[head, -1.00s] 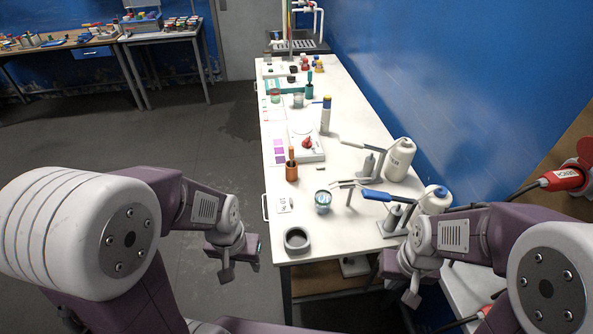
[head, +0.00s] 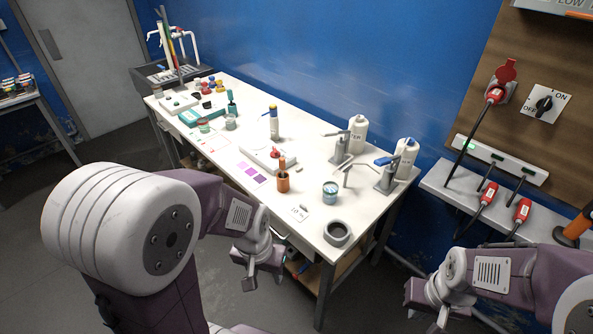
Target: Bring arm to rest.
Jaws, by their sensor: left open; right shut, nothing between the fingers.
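My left gripper (head: 263,276) hangs in front of the lab table's near left side, below tabletop height in the picture. It is open with nothing between its fingers. My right gripper (head: 436,316) is at the bottom of the head view, right of the table and over the floor. It is shut and empty, and its fingertips show only partly. Both arms are bent, and neither gripper touches anything that I can see.
The white table (head: 220,150) holds a grey ring (head: 338,234), a glass beaker (head: 330,193), an orange holder (head: 283,182), clamp stands and white bottles (head: 406,158). A wall shelf (head: 455,195) carries red plugs (head: 488,196). A switch panel (head: 545,104) is above it.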

